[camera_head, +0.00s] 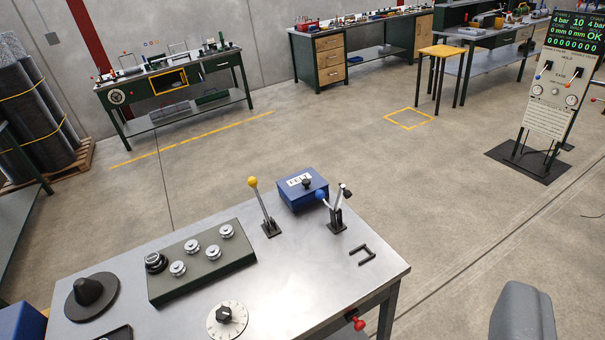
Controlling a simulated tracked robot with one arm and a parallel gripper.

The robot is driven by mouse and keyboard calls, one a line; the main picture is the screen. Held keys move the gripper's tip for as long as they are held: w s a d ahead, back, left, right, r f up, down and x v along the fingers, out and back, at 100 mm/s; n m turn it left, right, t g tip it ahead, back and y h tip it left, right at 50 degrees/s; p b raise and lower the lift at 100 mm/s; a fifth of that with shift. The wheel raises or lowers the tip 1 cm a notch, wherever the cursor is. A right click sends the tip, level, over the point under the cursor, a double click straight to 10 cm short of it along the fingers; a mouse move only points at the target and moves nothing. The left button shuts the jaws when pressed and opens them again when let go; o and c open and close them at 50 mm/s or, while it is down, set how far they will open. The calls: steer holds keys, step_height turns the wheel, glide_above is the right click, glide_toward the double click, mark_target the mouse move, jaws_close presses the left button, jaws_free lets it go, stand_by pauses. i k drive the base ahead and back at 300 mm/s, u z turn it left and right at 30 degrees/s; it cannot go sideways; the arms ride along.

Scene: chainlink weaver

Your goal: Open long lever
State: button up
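On the metal table in front, a lever with a yellow knob (262,208) stands on a small dark base, its rod leaning to the left. To its right, a second lever stand (337,218) carries a short lever with a blue knob and one with a dark knob. The yellow-knobbed lever looks the longest; no label tells which is the long lever. My gripper does not show. A rounded grey shape at the bottom right may be part of me; nothing shows it touching a lever.
The table (290,295) also holds a blue box (303,190), a dark green panel with several silver knobs (203,265), a white dial (227,320), a black cone (90,292) and a black bracket (362,254). A control stand (552,110) is at right. Open floor lies beyond.

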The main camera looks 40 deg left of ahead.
mark_target(252, 182)
steer(key=u, duration=0.25)
steer(key=i, duration=1)
steer(key=u, duration=0.65)
